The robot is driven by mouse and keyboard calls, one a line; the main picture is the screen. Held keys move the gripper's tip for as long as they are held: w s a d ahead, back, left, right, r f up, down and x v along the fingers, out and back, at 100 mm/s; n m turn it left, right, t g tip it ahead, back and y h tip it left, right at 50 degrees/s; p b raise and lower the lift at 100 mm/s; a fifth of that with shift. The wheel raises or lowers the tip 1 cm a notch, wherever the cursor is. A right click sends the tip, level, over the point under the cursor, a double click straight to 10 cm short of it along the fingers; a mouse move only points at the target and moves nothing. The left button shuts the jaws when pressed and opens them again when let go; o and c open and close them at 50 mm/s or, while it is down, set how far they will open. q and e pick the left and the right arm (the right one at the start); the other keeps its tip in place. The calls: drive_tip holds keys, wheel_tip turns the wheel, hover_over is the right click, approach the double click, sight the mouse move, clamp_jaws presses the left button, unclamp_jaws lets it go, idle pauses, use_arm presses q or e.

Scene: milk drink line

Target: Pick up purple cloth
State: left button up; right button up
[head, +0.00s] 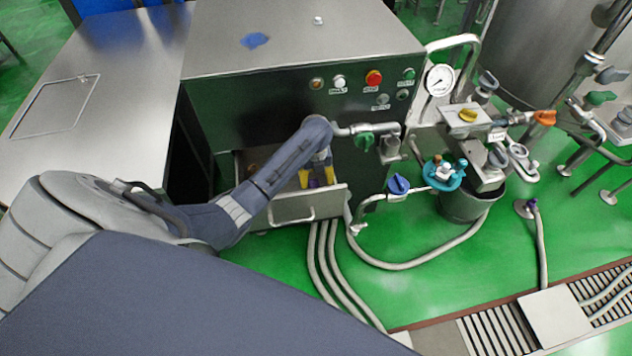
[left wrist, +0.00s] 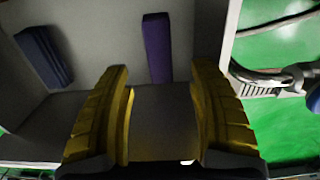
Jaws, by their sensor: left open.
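The purple cloth (left wrist: 158,47) is a narrow folded strip lying in the open drawer (head: 290,207). In the left wrist view it lies beyond and between my fingertips, apart from them. In the head view only a small purple patch (head: 314,184) shows by the yellow fingers. My left gripper (head: 316,177) is over the drawer, pointing down into it. In the left wrist view the left gripper (left wrist: 160,78) has its yellow fingers spread with nothing between them. My right gripper is in neither view.
A dark blue folded piece (left wrist: 45,55) lies left of the purple cloth in the drawer. A blue cloth (head: 255,40) lies on the steel cabinet top. A green-handled valve (head: 364,141) and pipes stand close right of my gripper. Hoses run below the drawer.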

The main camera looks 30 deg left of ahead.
use_arm(q)
drive_tip(key=shift+w+a+f, duration=0.1)
drive_tip(key=shift+a+f, duration=0.05)
drive_tip(key=shift+f, duration=3.8)
drive_tip(key=shift+c, duration=0.4)
drive_tip(key=c, duration=1.2)
drive_tip(key=shift+r, duration=0.1)
drive_tip(key=shift+r, duration=9.9)
